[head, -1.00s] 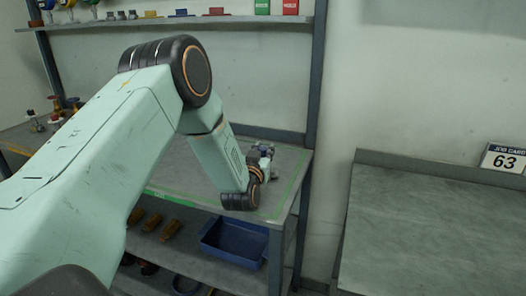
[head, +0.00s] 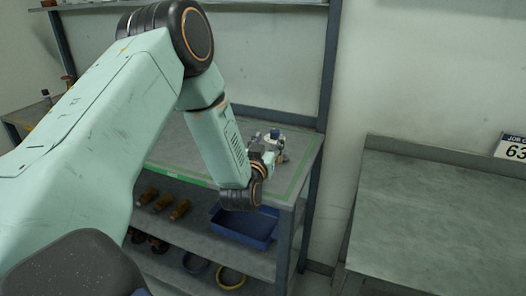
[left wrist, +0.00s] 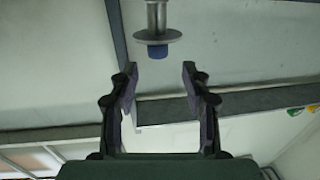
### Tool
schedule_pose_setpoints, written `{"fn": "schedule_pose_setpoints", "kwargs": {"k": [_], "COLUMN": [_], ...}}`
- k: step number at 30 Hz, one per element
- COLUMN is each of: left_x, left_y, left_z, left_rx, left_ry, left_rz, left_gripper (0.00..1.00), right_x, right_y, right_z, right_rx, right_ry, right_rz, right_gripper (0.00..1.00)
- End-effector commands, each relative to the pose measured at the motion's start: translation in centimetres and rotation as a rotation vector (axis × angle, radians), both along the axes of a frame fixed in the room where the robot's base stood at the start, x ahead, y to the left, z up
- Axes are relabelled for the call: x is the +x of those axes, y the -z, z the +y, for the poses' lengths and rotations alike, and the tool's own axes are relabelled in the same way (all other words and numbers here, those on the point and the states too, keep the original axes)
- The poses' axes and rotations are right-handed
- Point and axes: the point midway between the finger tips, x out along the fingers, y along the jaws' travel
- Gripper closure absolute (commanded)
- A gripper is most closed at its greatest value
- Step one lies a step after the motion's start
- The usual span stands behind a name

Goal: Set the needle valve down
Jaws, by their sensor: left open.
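The needle valve (left wrist: 157,34) shows in the left wrist view as a metal stem with a round flange and a blue end. It is at the top centre, beyond my fingertips and not between them. My left gripper (left wrist: 159,76) is open and empty, with a finger on each side. In the head view my left gripper (head: 270,157) is over the right part of the workbench. The valve's blue part (head: 275,133) shows just behind it. The gripper hides the valve's lower part, so its contact with the bench is unclear. My right gripper is not in view.
The workbench (head: 190,160) has a green outline near its edge. Below are a blue bin (head: 245,225), brown fittings (head: 163,203) and a yellow ring (head: 231,277). A second grey bench (head: 440,215) at right is clear except for a job card (head: 512,148).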

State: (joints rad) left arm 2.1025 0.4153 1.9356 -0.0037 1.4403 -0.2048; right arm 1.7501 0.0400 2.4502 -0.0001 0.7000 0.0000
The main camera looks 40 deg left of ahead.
Motion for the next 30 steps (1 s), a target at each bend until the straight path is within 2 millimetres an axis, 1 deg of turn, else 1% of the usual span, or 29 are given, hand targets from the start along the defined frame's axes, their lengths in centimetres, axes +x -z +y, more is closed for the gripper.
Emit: {"fn": "schedule_pose_setpoints", "kwargs": {"k": [1, 3, 6, 9, 12, 17, 30], "left_x": [-0.9, -2.0, -3.4, -4.5, -5.2, -5.5, -5.5], "left_y": [0.0, 0.0, 0.0, 0.1, 0.0, 0.0, 0.0], "left_z": [-0.3, -0.8, -1.3, -1.7, -2.0, -2.1, -2.1], "left_rx": [-0.002, -0.002, -0.001, -0.001, 0.0, 0.0, 0.0], "left_ry": [0.0, 0.001, 0.001, 0.001, 0.001, 0.0, 0.001], "left_rz": [0.002, 0.002, 0.003, 0.002, 0.001, -0.001, -0.001], "left_gripper": [0.52, 0.52, 0.52, 0.52, 0.52, 0.52, 0.52], "right_x": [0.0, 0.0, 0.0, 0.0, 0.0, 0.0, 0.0], "right_y": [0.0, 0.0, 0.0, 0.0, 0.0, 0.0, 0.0], "right_z": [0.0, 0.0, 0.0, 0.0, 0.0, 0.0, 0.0], "right_rx": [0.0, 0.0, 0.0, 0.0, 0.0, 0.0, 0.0], "right_ry": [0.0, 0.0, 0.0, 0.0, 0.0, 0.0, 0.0], "right_rz": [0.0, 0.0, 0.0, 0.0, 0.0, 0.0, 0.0], "right_gripper": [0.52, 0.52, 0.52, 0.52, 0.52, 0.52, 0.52]}}
